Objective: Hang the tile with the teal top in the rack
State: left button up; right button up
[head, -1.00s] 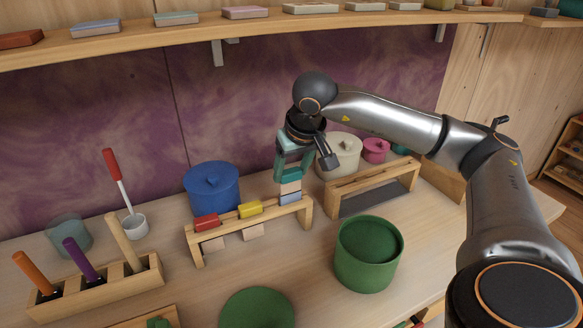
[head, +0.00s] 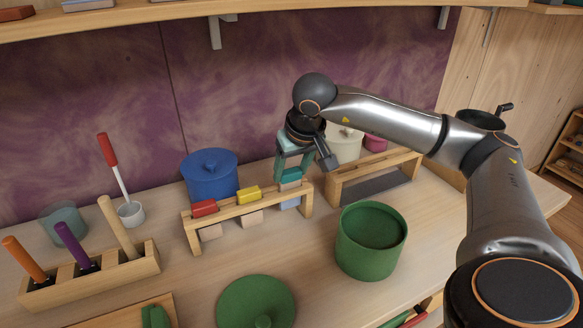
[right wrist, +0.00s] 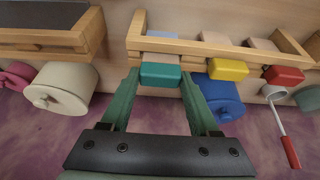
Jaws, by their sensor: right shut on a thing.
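The tile with the teal top (head: 291,175) is at the right-hand place of the wooden rack (head: 228,211). Its teal top is just above the rack's rail and its light blue lower part (head: 290,203) shows below it. My right gripper (right wrist: 160,92) is shut on the teal top, a finger at each side, reaching down from above. Tiles with a red top (head: 204,208) and a yellow top (head: 248,194) hang to its left. My left gripper is not in view.
A blue lidded pot (head: 208,173) stands behind the rack. A second wooden stand (head: 374,177) is close on the right. An open green pot (head: 370,240) stands in front right and a green lid (head: 256,302) in front. A peg holder (head: 95,275) is at left.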

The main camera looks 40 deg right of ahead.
jog(key=shift+f+b, duration=0.65)
jog(key=shift+f, duration=0.3)
jog(key=o, duration=1.2)
jog(key=p+v, duration=0.1)
jog(key=v, duration=1.1)
jog(key=shift+r, duration=0.3)
